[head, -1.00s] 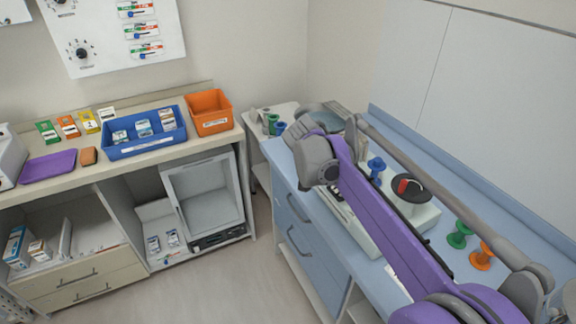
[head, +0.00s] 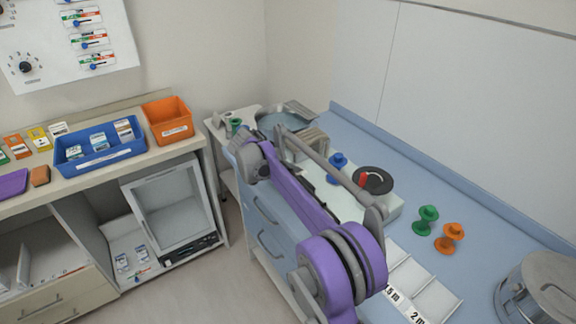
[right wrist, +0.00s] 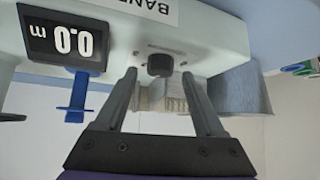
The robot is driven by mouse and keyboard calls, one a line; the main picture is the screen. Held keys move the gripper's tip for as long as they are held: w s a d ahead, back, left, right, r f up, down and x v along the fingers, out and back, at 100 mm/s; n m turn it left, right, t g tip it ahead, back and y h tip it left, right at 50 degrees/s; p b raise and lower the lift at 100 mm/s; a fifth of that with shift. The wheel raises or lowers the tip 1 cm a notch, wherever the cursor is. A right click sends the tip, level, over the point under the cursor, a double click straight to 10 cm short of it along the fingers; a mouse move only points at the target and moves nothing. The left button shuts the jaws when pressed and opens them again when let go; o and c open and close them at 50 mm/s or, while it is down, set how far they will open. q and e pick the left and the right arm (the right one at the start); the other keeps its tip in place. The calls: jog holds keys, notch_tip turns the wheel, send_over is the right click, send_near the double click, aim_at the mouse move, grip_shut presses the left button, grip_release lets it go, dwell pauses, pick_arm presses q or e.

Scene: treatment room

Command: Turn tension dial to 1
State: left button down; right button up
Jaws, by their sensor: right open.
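The winding machine (head: 347,206) is a pale box on the blue counter, with a dark round disc (head: 374,180) and a red grip on top. In the right wrist view its front face (right wrist: 215,30) appears upside down, with a display (right wrist: 65,39) reading 0.0 m. A small black knob (right wrist: 160,64), apparently the tension dial, is on this face, with small marks around it. My right gripper (right wrist: 158,78) is open, its fingertips on either side of the knob with gaps visible. Contact and the dial's setting cannot be told. My left gripper is not in view.
A blue spool (head: 338,165) stands by the machine; green (head: 426,219) and orange (head: 449,237) spools stand to its right. A metal pot (head: 540,290) is at the lower right. A wall panel (head: 65,40) with knobs and sliders hangs at the left.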

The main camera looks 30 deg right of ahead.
jog(key=shift+w+d+f, duration=0.15)
jog(key=shift+d+f, duration=0.3)
grip_shut()
